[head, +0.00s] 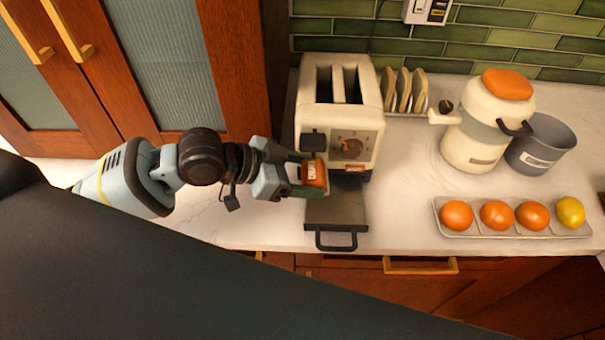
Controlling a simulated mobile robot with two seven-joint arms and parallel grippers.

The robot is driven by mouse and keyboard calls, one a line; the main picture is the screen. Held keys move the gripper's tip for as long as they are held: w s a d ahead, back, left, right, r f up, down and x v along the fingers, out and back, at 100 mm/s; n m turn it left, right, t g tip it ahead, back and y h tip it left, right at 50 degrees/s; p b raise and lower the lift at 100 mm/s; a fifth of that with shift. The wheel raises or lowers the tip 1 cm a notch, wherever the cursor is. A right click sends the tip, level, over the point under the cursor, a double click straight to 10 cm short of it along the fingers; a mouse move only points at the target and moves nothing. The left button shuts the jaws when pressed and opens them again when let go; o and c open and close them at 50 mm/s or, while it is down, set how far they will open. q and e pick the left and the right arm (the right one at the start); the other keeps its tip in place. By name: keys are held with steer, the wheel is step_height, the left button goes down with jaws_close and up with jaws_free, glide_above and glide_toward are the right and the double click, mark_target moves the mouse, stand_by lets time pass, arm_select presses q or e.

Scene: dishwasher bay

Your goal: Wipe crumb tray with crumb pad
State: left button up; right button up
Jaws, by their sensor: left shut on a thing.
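The crumb tray (336,212) is a dark, flat tray with a front handle. It is pulled out from the base of the cream toaster (340,120) and lies toward the counter's front edge. My left gripper (309,176) comes in from the left and is shut on the crumb pad (316,173), a small orange-red and green block with a white label. The pad is near the tray's back left part, in front of the toaster. I cannot tell whether it touches the tray. My right gripper is not in view.
A toast rack (403,92) with bread stands right of the toaster. A cream juicer (478,130) and a grey bin (541,143) stand at the back right. A fruit tray (480,228) holds several fruits. Wooden cabinet doors (228,60) rise behind my left arm.

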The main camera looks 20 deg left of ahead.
arm_select(q)
steer(key=shift+r, duration=0.1)
steer(key=shift+r, duration=1.45)
steer(key=shift+d, duration=0.1)
